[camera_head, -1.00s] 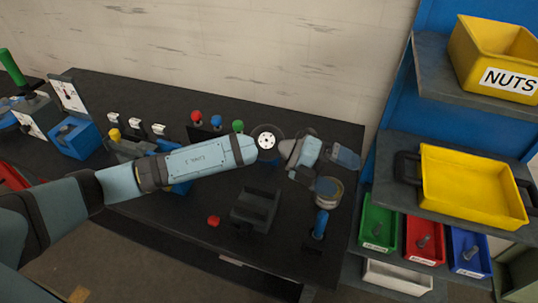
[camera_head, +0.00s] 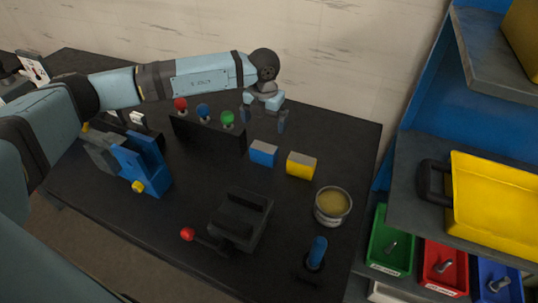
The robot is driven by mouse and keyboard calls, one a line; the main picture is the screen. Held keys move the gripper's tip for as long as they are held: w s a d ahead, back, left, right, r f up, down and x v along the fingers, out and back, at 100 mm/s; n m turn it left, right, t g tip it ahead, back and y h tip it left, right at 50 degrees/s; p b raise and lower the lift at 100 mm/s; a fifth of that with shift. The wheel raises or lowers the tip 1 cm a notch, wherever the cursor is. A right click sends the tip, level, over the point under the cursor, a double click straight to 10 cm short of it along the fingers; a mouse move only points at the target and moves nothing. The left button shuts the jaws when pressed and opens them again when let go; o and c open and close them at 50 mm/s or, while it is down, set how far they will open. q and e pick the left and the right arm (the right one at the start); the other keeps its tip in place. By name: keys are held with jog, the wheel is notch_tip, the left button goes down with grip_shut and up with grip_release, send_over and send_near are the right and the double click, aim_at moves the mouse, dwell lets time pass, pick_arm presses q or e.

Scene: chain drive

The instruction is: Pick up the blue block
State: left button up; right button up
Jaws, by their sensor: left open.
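The blue block (camera_head: 263,154), blue at the front with a grey top, sits on the dark workbench near its middle. My left gripper (camera_head: 264,117) reaches in from the left and points down, just behind the block in the picture. Its two fingers are apart with nothing between them, and it does not appear to touch the block. My right gripper is not in view.
A yellow block (camera_head: 300,167) stands right of the blue block. Knobs on a black stand (camera_head: 208,134) are left. A round tin (camera_head: 332,206), black fixture (camera_head: 240,219) and blue-handled lever (camera_head: 316,254) are in front. Shelving with a yellow tray (camera_head: 490,222) borders the right.

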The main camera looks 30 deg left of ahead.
aim_at(265, 147)
pick_arm(q)
notch_tip(265, 147, down, 9)
jog(key=shift+r+p, duration=0.15)
jog(key=shift+p, duration=0.25)
jog(key=shift+a+f+p, duration=0.15)
jog(key=shift+f+p, duration=0.25)
jog(key=shift+f, duration=2.25)
jog(key=c, duration=1.3)
jog(key=shift+w+r, duration=0.1)
jog(key=shift+r, duration=0.05)
jog(key=shift+c, duration=1.3)
